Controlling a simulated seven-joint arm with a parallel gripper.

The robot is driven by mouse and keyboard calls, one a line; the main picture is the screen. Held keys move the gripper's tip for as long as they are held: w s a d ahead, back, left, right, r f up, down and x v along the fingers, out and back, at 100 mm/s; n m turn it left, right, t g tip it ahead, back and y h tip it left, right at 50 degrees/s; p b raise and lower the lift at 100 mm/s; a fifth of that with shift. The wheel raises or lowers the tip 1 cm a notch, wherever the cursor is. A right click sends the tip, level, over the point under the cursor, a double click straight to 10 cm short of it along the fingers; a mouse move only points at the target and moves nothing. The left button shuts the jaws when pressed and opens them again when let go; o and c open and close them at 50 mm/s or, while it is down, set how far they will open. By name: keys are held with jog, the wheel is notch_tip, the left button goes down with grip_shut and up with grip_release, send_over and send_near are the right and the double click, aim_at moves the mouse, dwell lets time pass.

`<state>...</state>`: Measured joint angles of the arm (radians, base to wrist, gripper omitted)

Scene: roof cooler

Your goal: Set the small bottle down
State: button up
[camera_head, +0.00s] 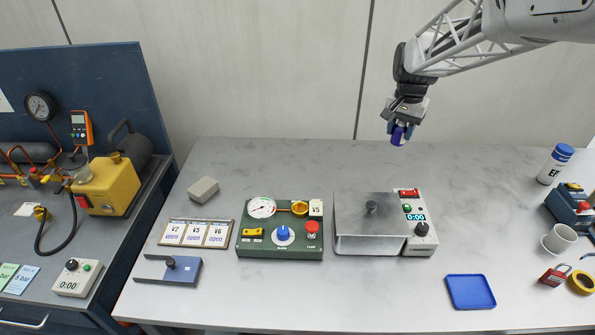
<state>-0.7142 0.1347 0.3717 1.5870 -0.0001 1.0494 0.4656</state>
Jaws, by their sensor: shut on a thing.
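My gripper (402,128) is in the air above the back of the grey table (290,165), right of the middle. It is shut on a small bottle (398,136), of which a dark blue-purple part shows below the fingers. The rest of the bottle is hidden by the gripper. The bottle appears apart from the table top. A blue tray (470,291) lies at the front right of the table and looks empty.
A lidded metal box with a control panel (370,235) stands mid-table, beside a green gauge panel (280,240). A white bottle with a blue cap (555,164), a mug (559,239) and a red padlock (554,275) stand at right. The table's back middle is clear.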

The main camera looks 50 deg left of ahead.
jog(key=s+a+f+n, duration=0.1)
jog(key=s+a+n, duration=0.1)
jog(key=s+a, duration=0.8)
jog(key=s+a+f+n, duration=0.2)
jog(key=s+a, duration=0.2)
jog(key=a, duration=1.1)
jog(key=shift+w+a+f, duration=0.1)
jog(key=shift+f, duration=1)
jog(key=shift+a+f, duration=0.1)
jog(key=shift+f, duration=1)
jog(key=shift+f, duration=2.5)
jog(key=shift+f, duration=2.5)
jog(key=shift+f, duration=0.15)
